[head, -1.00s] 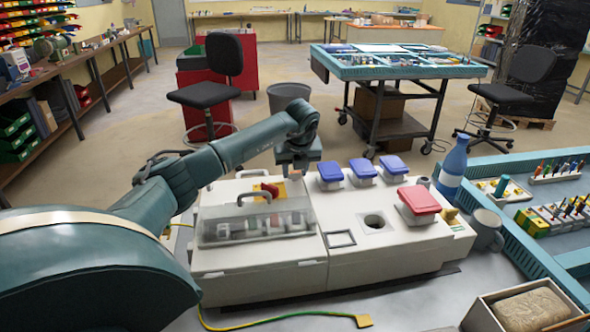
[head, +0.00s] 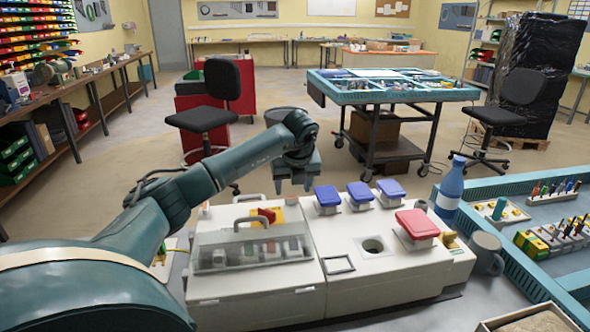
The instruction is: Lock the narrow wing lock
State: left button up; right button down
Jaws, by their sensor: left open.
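The socket box (head: 390,279) is a pale unit on the bench, with blue lids (head: 360,191), a red lid (head: 417,224) and a clear cover (head: 250,249) on its left half. A red knob on a yellow plate (head: 268,215) sits behind the clear cover. A small yellow-brass piece (head: 448,240) is at the box's right end. I cannot tell which part is the narrow wing lock. My left gripper (head: 296,184) is open, pointing down near the back edge of the box, left of the blue lids, with nothing seen between its fingers. My right gripper is not in view.
A blue bottle (head: 450,188) and a grey mug (head: 486,251) stand right of the box. A teal tray (head: 508,268) with tools lies at the right. A box with a brown block (head: 535,322) is at the bottom right. A round uncovered socket (head: 372,246) faces up.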

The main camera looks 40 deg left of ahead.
pick_arm(q)
jog(key=v, duration=0.9)
jog(key=shift+r+b, duration=0.2)
jog(key=shift+b, duration=0.2)
jog(key=shift+s+f, duration=0.1)
